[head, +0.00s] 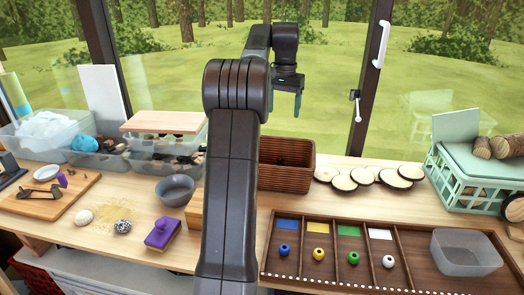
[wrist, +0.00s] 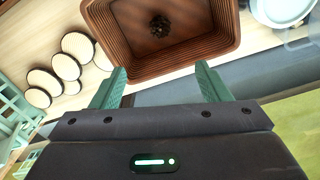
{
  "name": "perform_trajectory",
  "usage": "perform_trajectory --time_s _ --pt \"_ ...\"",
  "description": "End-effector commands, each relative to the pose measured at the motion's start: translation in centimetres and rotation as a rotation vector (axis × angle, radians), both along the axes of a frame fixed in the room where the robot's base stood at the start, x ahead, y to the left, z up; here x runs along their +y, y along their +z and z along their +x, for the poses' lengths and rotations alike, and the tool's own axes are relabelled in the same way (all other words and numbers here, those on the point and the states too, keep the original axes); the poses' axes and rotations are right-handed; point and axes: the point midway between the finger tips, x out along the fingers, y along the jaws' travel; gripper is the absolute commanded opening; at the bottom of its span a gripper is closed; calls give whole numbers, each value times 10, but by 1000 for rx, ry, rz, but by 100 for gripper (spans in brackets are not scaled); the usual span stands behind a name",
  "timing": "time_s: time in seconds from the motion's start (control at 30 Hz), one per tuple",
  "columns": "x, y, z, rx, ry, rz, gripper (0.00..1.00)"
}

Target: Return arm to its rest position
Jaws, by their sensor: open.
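My gripper (head: 287,92) is raised above the back of the counter, in front of the window, with its fingers pointing down. In the wrist view my gripper (wrist: 160,88) shows two green fingers spread wide, with nothing between them. A brown ribbed basket (head: 286,165) stands on the counter below and behind my arm, which hides its left part. The basket (wrist: 215,45) also shows beyond the fingertips in the wrist view, with one dark, rough round thing (wrist: 160,26) inside it.
A wooden sorting tray (head: 315,272) with coloured beads and a clear bin (head: 466,252) lies at front right. Wood slices (head: 363,176) lie behind it. A green crate (head: 470,180) stands at right.

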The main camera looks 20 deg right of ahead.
Motion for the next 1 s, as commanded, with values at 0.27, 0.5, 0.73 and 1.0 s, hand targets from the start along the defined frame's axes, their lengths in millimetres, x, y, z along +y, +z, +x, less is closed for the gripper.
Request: perform_trajectory --time_s 0.27,0.5,0.73,1.0 --pt "0 -33 -1 4 0 2 70" --pt "0 -81 -1 5 0 2 70" --pt "0 -125 -1 4 0 2 70" --pt "0 -115 0 -3 0 -1 70"
